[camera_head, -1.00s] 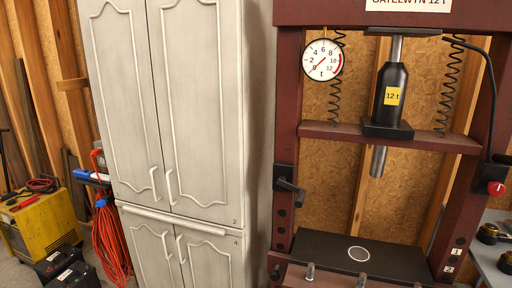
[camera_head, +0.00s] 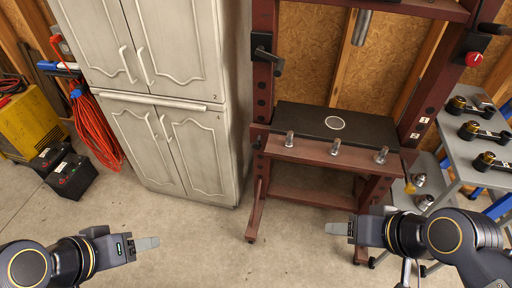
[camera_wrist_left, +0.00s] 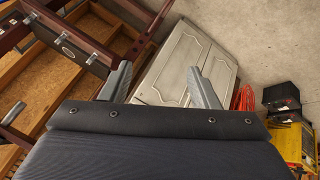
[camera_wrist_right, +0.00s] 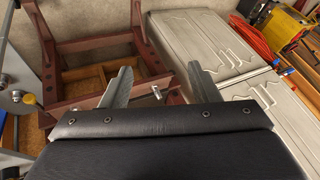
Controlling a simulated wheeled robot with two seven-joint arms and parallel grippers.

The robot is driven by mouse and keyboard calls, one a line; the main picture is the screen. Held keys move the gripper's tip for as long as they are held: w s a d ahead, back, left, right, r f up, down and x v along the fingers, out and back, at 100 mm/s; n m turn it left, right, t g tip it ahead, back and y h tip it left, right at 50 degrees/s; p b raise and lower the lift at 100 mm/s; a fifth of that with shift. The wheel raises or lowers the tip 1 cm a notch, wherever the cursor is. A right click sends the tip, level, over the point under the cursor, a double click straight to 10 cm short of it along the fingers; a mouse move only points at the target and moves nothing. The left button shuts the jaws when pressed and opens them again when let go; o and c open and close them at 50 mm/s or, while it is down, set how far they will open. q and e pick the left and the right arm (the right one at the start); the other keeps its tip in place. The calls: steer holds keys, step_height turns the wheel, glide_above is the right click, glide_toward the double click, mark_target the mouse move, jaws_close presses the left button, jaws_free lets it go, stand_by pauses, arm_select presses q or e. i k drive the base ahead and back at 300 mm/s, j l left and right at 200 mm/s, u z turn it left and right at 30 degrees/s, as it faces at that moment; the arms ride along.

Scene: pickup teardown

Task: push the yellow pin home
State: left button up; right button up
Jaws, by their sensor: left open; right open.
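A small yellow piece (camera_head: 409,187), perhaps the yellow pin, shows at the right leg of the dark red press (camera_head: 320,150), just below the bed; my right arm is close below it in the picture, and I cannot tell how deep it sits. My left gripper (camera_head: 147,244) is over the floor at lower left, empty. My right gripper (camera_head: 338,228) is in front of the press's lower right side, pointing left, empty. Both pairs of fingers stand apart in the left wrist view (camera_wrist_left: 159,75) and right wrist view (camera_wrist_right: 161,75).
A black plate (camera_head: 290,115) lies on the press bed, with several bolts along its front. A grey cart (camera_head: 470,165) with parts stands close at right. A pale cabinet (camera_head: 165,110) stands left of the press. Batteries (camera_head: 72,176) and an orange cable (camera_head: 95,130) are at far left. The floor between is clear.

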mark_target(410, 190)
steer(key=z, duration=1.75)
